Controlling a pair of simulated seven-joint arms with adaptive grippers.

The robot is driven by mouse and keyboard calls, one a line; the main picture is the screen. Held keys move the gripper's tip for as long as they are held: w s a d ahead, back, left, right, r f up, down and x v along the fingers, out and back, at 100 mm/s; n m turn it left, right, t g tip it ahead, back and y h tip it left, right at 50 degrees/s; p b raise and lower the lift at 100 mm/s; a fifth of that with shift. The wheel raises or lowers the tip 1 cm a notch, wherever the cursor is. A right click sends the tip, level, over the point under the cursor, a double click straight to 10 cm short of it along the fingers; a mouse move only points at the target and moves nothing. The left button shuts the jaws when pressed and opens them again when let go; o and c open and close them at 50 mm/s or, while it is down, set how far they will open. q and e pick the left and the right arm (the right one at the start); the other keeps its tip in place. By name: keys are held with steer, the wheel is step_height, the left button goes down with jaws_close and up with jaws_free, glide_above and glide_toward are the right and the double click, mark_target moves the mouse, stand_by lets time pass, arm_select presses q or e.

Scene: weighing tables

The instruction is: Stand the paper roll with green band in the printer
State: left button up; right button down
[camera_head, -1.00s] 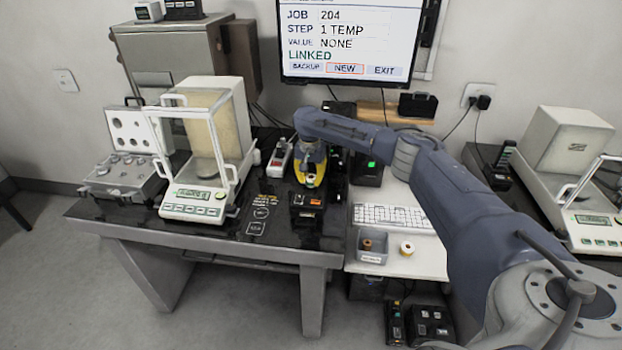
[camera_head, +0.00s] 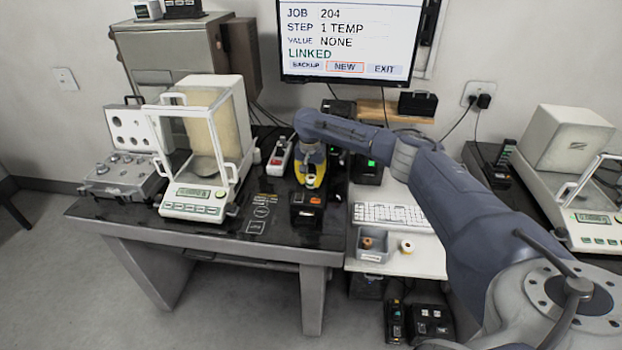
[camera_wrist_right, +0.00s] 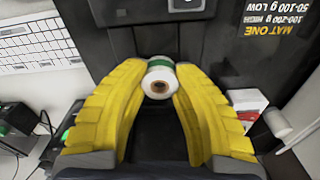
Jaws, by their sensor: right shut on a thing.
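The paper roll with green band (camera_wrist_right: 160,76) is between the yellow fingers of my right gripper (camera_wrist_right: 160,82), which is shut on it. One end of the roll, with its brown core, faces the wrist camera. In the head view the same gripper (camera_head: 311,170) holds the roll (camera_head: 310,181) just behind the black printer (camera_head: 307,207) with an orange button. I cannot tell from the head view whether the roll touches the printer. My left gripper is not in view.
A balance with glass doors (camera_head: 192,204) stands left of the printer. To the right are a keyboard (camera_head: 391,214), a grey bin (camera_head: 372,251) holding a brownish roll, and another white roll (camera_head: 407,247).

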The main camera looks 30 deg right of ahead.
steer(key=shift+f, duration=0.15)
steer(key=shift+c, duration=1.9)
jaws_free()
steer(key=shift+s+a+r, duration=0.1)
steer(key=shift+r, duration=1.75)
steer(key=shift+s+a+r, duration=0.1)
steer(key=shift+r, duration=1.75)
